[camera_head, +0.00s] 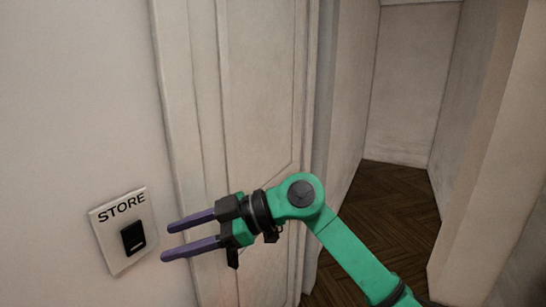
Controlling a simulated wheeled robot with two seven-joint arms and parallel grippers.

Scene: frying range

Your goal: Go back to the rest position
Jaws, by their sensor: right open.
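My right gripper (174,239) shows at the lower middle, on a green arm that comes in from the lower right. Its two purple fingers point left and stand apart, with nothing between them. The fingertips are just right of a white switch plate (104,240) marked STORE, which has a black rocker switch (133,238). There is a visible gap between the fingertips and the switch in the picture. My left gripper is out of view.
A pale wall (70,90) carries the switch plate. A white door frame (185,110) and panelled surface stand behind my gripper. To the right, a doorway opens onto a dark herringbone wood floor (390,210) between pale walls.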

